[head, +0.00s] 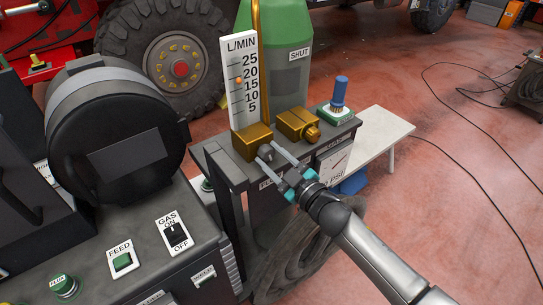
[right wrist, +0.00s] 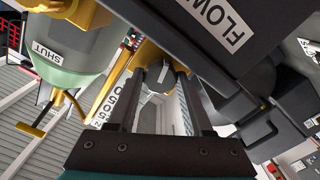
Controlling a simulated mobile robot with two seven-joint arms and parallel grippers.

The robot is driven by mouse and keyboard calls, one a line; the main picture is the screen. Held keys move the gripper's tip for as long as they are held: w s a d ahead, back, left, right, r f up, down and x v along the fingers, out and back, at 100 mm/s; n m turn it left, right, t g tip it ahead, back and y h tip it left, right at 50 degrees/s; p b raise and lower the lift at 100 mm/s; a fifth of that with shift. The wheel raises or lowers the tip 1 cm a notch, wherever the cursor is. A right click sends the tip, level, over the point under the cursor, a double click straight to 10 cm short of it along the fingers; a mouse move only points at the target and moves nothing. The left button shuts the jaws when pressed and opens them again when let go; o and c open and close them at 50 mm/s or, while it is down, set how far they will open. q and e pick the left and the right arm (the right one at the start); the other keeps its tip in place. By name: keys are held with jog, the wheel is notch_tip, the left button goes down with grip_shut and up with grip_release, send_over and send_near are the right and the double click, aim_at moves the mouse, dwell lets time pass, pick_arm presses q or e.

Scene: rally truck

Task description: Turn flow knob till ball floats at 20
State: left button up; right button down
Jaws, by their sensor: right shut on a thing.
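The flow gauge (head: 246,90) is a tall white L/MIN scale on a brass block (head: 252,142). Its small orange ball (head: 239,80) sits between the 15 and 20 marks, seemingly nearer 20. The dark flow knob (head: 265,151) sticks out of the block's front. My right gripper (head: 270,153) reaches it from the lower right and is shut on it, fingers on either side. In the right wrist view, the knob (right wrist: 154,78) shows between the two dark fingers, partly hidden, with brass behind. My left gripper is not in view.
A second brass fitting (head: 298,125) and a blue-handled brush (head: 340,95) stand to the right on the same box. A green cylinder (head: 283,50) marked SHUT is behind. The welder panel with a GAS switch (head: 176,234) lies to the left. A coiled hose (head: 300,265) hangs below.

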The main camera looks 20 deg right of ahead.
jog(key=shift+n, duration=0.4)
jog(key=shift+c, duration=1.5)
grip_release()
